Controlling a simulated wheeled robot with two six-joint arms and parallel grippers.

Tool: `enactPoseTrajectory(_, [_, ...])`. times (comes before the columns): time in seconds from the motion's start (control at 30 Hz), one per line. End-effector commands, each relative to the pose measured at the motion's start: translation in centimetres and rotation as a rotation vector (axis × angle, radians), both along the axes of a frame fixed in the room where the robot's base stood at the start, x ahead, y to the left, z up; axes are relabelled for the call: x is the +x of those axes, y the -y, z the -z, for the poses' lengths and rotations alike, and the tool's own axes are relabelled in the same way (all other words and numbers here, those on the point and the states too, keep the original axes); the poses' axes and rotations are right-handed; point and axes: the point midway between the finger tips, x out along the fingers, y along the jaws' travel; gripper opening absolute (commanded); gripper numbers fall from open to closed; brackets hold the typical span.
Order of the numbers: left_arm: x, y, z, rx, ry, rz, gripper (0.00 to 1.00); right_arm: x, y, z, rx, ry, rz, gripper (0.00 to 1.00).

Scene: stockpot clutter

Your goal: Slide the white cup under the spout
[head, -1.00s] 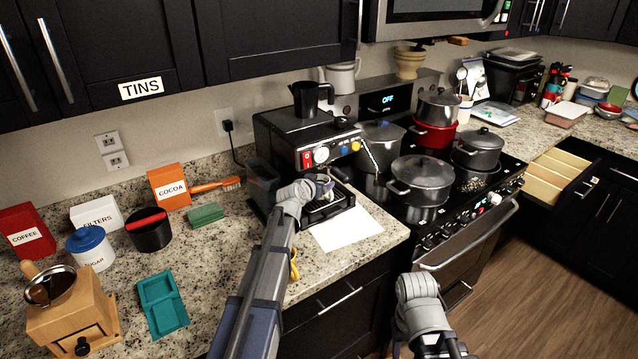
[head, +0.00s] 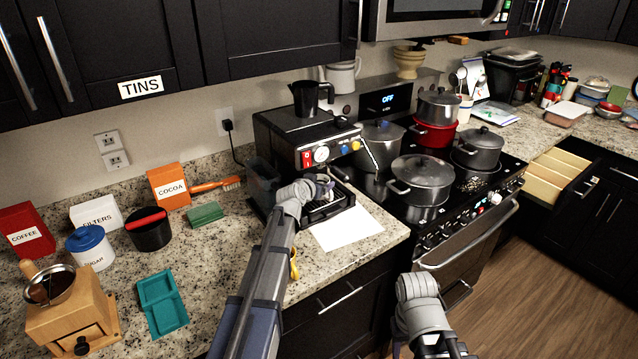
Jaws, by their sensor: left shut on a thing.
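The espresso machine (head: 287,132) stands on the counter, with its spout area above a dark drip tray (head: 333,207) at its front. My left gripper (head: 324,188) is at the front of the machine, just above the tray and below the spout. It is shut on the white cup, which is mostly hidden by the gripper and wrist; only a small pale bit shows there. I cannot tell exactly how the cup lines up with the spout. My right arm shows at the bottom, right of centre, in front of the cabinets; its gripper fingers are not visible.
A white sheet (head: 346,228) lies right of the tray. The stove with several pots, including a large pot (head: 421,178), is further right. A green sponge (head: 205,214), a black container (head: 149,232) and a teal case (head: 161,302) lie to the left. A dark pitcher (head: 310,98) stands on the machine.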

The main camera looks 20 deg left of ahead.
Motion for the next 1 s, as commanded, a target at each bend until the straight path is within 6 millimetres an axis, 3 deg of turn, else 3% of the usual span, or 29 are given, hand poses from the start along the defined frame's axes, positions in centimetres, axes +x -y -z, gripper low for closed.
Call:
enactPoseTrajectory(0.2, [0.0,0.0,0.39,0.0,0.0,0.0,0.2,0.0,0.0,0.4,0.0,0.0,0.0,0.5])
enactPoseTrajectory(0.23, [0.0,0.0,0.37,0.0,0.0,0.0,0.84,0.0,0.0,0.38,0.0,0.0,0.0,0.5])
enactPoseTrajectory(0.37, [0.0,0.0,0.31,0.0,0.0,0.0,0.98,0.0,0.0,0.32,0.0,0.0,0.0,0.5])
enactPoseTrajectory(1.0, [-0.18,0.0,0.23,0.0,0.0,0.0,1.0,0.0,0.0,0.23,0.0,0.0,0.0,0.5])
